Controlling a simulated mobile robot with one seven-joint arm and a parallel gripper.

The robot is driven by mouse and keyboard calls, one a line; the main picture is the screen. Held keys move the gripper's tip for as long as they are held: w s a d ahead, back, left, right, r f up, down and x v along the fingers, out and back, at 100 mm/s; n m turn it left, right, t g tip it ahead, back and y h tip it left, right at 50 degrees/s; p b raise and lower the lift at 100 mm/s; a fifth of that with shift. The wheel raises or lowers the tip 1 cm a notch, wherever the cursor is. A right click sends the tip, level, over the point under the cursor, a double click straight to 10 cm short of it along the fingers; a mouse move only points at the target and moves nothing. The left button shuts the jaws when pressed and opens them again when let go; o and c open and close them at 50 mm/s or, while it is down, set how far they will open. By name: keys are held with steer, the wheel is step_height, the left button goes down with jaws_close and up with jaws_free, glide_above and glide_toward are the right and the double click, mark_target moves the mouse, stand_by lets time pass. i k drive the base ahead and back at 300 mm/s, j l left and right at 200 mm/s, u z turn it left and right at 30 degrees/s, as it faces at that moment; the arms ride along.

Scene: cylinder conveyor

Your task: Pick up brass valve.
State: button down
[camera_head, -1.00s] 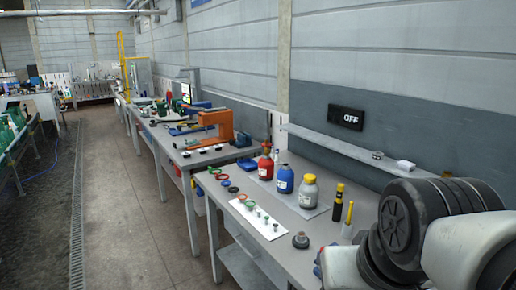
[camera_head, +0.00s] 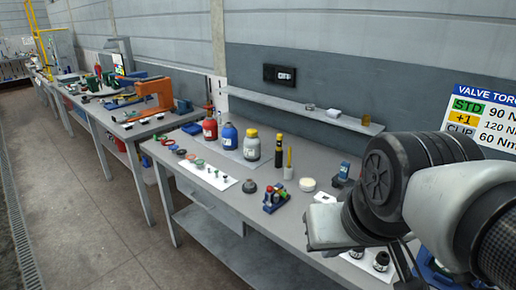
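I cannot pick out the brass valve with certainty. A small brass-yellow item (camera_head: 366,119) stands at the right end of the wall shelf; it is too small to identify. Small valve-like parts (camera_head: 216,174) stand on a white mat (camera_head: 225,184) on the near bench. A small red and blue device (camera_head: 274,197) also sits on that bench. My arm, grey and black, fills the right side and hides part of the bench. My gripper's fingers do not show.
The near grey bench (camera_head: 215,207) holds a red bottle (camera_head: 210,130), a blue bottle (camera_head: 228,136) and a grey bottle with a yellow cap (camera_head: 251,146). Farther benches stand at left, with an orange press (camera_head: 148,97). The floor (camera_head: 75,190) at left is clear.

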mark_target(283, 195)
steer(key=l+z, duration=0.2)
steer(key=z, duration=1.3)
steer(key=k+j+u, duration=0.1)
steer(key=u, duration=1.4)
steer(key=z, duration=0.4)
steer(key=i+j+z, duration=0.15)
steer(key=z, duration=0.15)
steer(key=i+j+z, duration=0.1)
steer(key=j+z, duration=0.25)
steer(key=i+j+z, duration=0.1)
steer(key=j+z, duration=0.2)
steer(key=i+j+z, duration=0.1)
steer(key=j, duration=0.55)
steer(key=i+j, duration=0.1)
steer(key=j, duration=0.6)
steer(key=z, duration=0.05)
